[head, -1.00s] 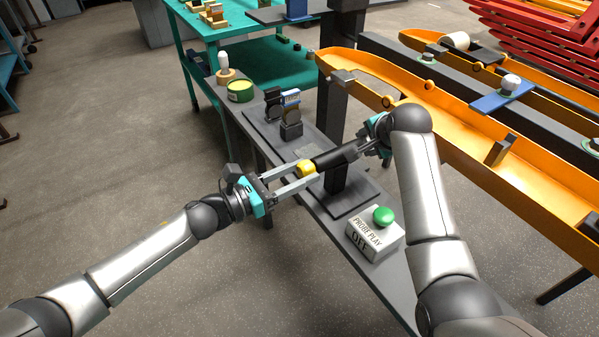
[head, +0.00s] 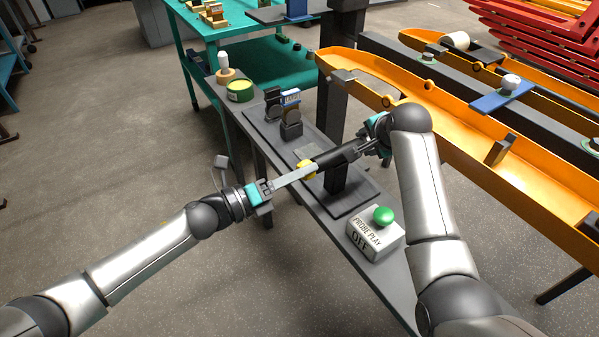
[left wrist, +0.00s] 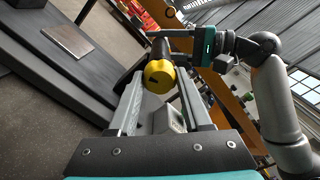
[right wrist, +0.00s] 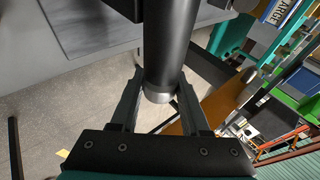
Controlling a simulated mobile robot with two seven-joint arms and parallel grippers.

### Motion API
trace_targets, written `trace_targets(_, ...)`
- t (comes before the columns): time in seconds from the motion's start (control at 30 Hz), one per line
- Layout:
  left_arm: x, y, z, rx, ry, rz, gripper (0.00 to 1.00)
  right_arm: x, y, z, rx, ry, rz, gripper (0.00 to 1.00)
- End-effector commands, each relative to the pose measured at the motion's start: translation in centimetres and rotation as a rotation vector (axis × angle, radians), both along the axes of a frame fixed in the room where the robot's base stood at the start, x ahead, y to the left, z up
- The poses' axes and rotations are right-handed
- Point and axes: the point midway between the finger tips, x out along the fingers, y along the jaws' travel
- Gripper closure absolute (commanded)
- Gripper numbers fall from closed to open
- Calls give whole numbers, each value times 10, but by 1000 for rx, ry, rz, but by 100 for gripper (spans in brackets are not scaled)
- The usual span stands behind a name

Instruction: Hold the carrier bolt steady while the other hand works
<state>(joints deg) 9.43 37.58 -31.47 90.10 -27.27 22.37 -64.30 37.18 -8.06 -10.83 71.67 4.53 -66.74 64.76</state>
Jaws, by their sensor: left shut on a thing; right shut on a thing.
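A thick black cylinder (head: 335,158), which looks like the carrier bolt, lies across a dark post on a base plate (head: 362,201). Its left end carries a yellow knob-like piece (head: 303,166). My left gripper (head: 308,171) is shut on the yellow piece, which also shows between the fingers in the left wrist view (left wrist: 158,76). My right gripper (head: 358,150) is shut on the cylinder's right end. In the right wrist view the cylinder (right wrist: 168,45) ends in a silver rim between the fingers. Contact at the right fingertips is partly hidden in the head view.
A white box with a green button (head: 376,236) stands on the narrow grey bench (head: 322,226). A green tin (head: 240,91) and small dark stands (head: 291,130) are further back. A long orange trough (head: 460,125) runs along the right.

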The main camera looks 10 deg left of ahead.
Motion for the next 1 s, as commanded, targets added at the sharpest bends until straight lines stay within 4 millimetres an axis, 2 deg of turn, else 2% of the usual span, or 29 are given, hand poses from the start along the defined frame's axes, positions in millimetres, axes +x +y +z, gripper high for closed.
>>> trace_targets(1.0, 1, 0, 1, -681, 684, 3, 100, 0, 1, 1, 0, -2, 3, 100)
